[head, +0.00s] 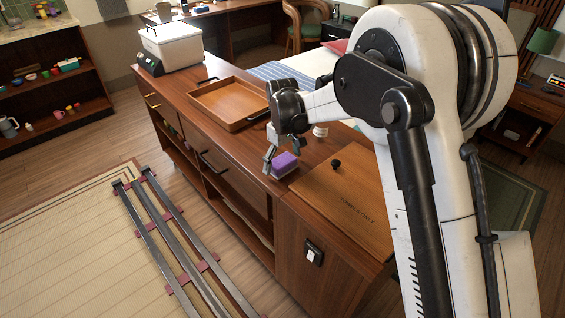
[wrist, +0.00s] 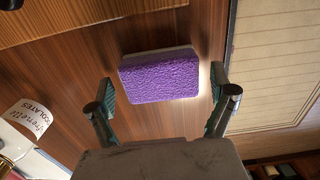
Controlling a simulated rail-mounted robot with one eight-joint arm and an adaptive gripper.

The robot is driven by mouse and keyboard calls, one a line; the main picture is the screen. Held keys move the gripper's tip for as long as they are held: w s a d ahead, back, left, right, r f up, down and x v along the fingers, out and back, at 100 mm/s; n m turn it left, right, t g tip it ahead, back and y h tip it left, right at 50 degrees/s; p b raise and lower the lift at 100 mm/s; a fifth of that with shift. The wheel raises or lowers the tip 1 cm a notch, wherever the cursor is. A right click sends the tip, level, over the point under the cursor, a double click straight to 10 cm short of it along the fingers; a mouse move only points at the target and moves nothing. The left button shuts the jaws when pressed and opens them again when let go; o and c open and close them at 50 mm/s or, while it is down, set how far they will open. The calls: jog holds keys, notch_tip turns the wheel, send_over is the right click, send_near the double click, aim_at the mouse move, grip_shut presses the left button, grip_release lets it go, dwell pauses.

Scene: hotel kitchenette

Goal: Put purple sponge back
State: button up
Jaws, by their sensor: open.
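The purple sponge (head: 285,161) lies on the wooden counter near its front edge, beside a wooden board. It has a purple top and a paler layer beneath. In the wrist view the sponge (wrist: 160,77) sits ahead of my fingertips, roughly centred between them. My gripper (head: 284,160) is open above and around the sponge's near side. In the wrist view the two fingers (wrist: 165,92) stand apart on either side, and I see no clear contact with the sponge.
A wooden tray (head: 205,104) and a white box-shaped appliance (head: 172,50) stand farther along the counter (head: 245,150). A board with a black knob (head: 345,205) lies right of the sponge. A labelled white container (wrist: 30,122) is close to my left finger in the wrist view.

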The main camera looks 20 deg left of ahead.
aim_at(283, 160)
notch_tip(283, 160, up, 11)
jog(key=shift+p, duration=0.35)
jog(key=shift+d+r, duration=0.1)
jog(key=shift+r, duration=0.05)
jog(key=s+d+r+m+t, duration=0.1)
jog(key=s+d+r+m, duration=0.2)
jog(key=d, duration=0.5)
jog(key=s+d+r+m+t+y, duration=0.1)
jog(key=s+d+r, duration=0.2)
jog(key=d+r, duration=0.4)
jog(key=s+d+r+m+t, duration=0.1)
jog(key=s+d+r, duration=0.25)
jog(key=d, duration=0.45)
jog(key=s+d+f+m+t, duration=0.2)
jog(key=s+d+m, duration=0.1)
jog(key=s+d, duration=0.5)
jog(key=s+d+f+m+t+h, duration=0.1)
jog(key=s+d+f+m+t, duration=0.1)
jog(key=s+d, duration=0.7)
jog(key=s+m, duration=0.1)
jog(key=s, duration=0.2)
jog(key=shift+d+f+m, duration=0.2)
jog(key=shift+d+m, duration=0.05)
jog(key=shift+m, duration=0.15)
